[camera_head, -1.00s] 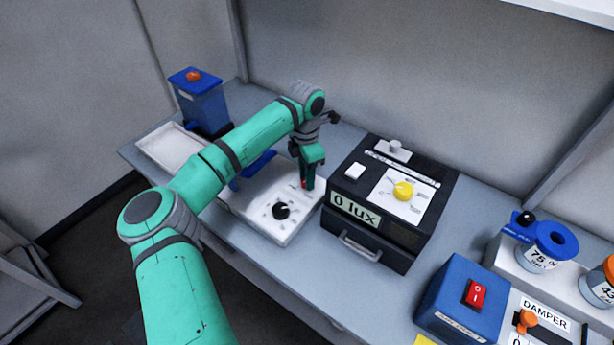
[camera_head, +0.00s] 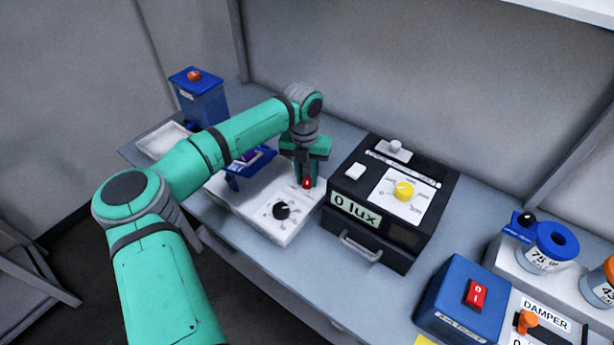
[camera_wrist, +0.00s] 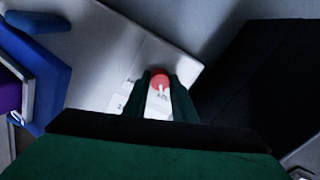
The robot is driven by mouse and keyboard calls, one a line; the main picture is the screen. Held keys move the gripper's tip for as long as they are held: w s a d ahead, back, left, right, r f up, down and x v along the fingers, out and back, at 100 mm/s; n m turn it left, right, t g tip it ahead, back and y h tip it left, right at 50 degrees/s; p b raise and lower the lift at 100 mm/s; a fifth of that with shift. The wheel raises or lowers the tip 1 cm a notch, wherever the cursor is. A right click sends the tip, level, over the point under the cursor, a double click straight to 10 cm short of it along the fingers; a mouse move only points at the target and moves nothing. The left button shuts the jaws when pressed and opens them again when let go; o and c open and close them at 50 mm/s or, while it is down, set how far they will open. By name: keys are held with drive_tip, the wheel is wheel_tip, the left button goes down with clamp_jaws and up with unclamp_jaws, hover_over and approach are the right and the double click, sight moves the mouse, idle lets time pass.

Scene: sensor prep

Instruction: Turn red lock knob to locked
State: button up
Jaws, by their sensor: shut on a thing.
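The red lock knob (camera_head: 307,183) stands on the right side of a white panel box (camera_head: 246,212), near the black box. My gripper (camera_head: 306,178) points down over it, and its green fingers are shut on the knob. In the wrist view the red knob (camera_wrist: 160,80) shows between the two fingertips of my gripper (camera_wrist: 160,92). A small white label with dark marks lies by the knob, partly hidden by the fingers. I cannot read which position the knob points to.
A black dial (camera_head: 281,210) sits on the same panel, with a blue holder (camera_head: 247,172) behind it. The black box (camera_head: 388,205) reading 0 lux stands close on the right. A blue switch box (camera_head: 462,300) is further right. A white tray (camera_head: 163,140) lies at the left.

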sight(305, 180)
drive_tip(key=shift+n, duration=1.2)
drive_tip(key=shift+r, duration=0.1)
drive_tip(key=o, duration=1)
drive_tip(key=shift+o, duration=0.2)
wheel_tip(305, 180, up, 11)
drive_tip(key=shift+a, duration=0.25)
